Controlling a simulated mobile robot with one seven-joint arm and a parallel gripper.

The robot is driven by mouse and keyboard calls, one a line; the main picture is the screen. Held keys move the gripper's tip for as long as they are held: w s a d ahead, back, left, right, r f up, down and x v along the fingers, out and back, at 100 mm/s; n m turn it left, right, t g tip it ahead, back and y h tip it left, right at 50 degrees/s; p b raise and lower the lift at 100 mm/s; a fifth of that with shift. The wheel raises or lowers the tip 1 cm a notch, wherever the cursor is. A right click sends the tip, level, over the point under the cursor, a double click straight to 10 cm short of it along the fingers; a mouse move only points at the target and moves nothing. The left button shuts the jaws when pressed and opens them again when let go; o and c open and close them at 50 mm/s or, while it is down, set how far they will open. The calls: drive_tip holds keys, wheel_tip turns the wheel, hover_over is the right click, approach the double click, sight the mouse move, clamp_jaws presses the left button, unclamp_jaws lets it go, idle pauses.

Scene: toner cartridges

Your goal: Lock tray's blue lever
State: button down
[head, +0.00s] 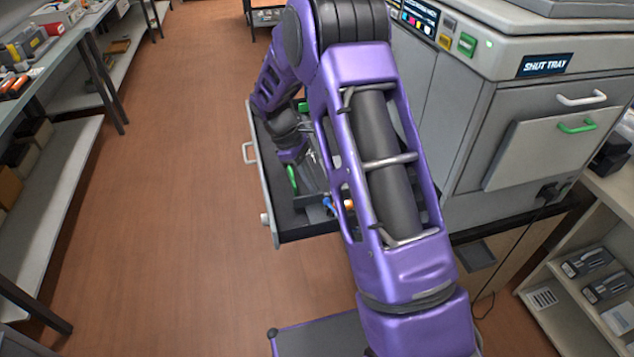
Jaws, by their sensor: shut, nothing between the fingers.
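The dark tray (302,232) is pulled out of the printer on its left side, and my arm covers much of it. The blue lever (328,205) is a small blue piece inside the tray near its front end, just left of my forearm. Its exact angle is too small to tell. An orange piece (349,204) is close to its right. A green lever (292,179) stands in the tray farther back, and another green part (303,106) is near the far end. My gripper (314,160) is over the tray, behind the blue lever, shut and empty; my forearm partly hides it.
The printer (520,140) stands at the right, with a "SHUT TRAY" sign (545,65) and a green-handled panel (577,126). Shelves with cartridges (590,262) are at lower right. A workbench (50,60) lines the left. The brown floor between is clear.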

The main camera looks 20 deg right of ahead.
drive_tip(key=v, duration=1)
drive_tip(key=shift+a, duration=0.3)
drive_tip(key=shift+r, duration=0.2)
